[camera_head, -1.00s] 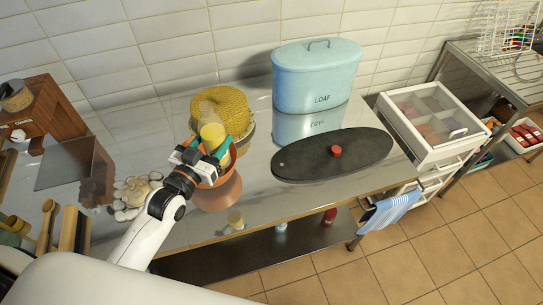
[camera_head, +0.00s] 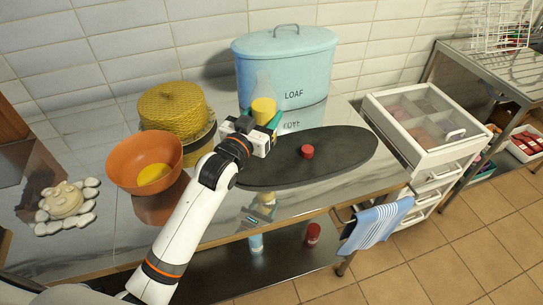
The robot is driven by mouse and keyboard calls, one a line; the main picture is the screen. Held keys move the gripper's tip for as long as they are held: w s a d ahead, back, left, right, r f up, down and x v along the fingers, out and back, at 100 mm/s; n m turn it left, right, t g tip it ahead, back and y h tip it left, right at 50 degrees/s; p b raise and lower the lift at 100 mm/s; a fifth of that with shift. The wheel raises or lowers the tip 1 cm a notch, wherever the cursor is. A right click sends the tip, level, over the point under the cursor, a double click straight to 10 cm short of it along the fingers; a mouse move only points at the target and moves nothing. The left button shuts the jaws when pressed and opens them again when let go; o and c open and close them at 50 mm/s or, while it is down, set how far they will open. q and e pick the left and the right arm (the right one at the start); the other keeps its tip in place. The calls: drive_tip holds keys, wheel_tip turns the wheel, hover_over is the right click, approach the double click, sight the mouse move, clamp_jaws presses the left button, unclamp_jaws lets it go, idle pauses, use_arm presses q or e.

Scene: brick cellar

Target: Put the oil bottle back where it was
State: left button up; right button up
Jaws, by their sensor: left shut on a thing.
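The oil bottle (camera_head: 263,106), clear glass with yellow oil low inside, is held roughly upright in my left gripper (camera_head: 259,121). The green-tipped fingers are shut on it. The bottle is in front of the blue LOAF bin (camera_head: 287,68), over the left part of the dark oval board (camera_head: 345,146). I cannot tell how high it is above the surface. The orange bowl (camera_head: 125,160) stands to the left with a yellow pool (camera_head: 154,174) in it. My right gripper is out of view.
A red knob-like piece (camera_head: 307,151) is on the oval board, close right of the gripper. A yellow woven basket (camera_head: 173,106) stands behind the bowl. A pale, paw-like stone trivet (camera_head: 66,203) lies at left.

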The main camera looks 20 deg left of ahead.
use_arm(q)
wheel_tip(320, 180, down, 8)
drive_tip(key=shift+s+a+r, duration=0.1)
idle(0.4)
drive_tip(key=o, duration=1.2)
drive_tip(key=shift+f, duration=0.25)
drive_tip(key=shift+o, duration=0.2)
drive_tip(key=s+a+b, duration=0.1)
drive_tip(key=s+a, duration=0.1)
drive_tip(key=s, duration=0.9)
drive_tip(key=shift+s+a, duration=0.15)
drive_tip(key=shift+s, duration=0.25)
drive_tip(key=shift+r, duration=0.1)
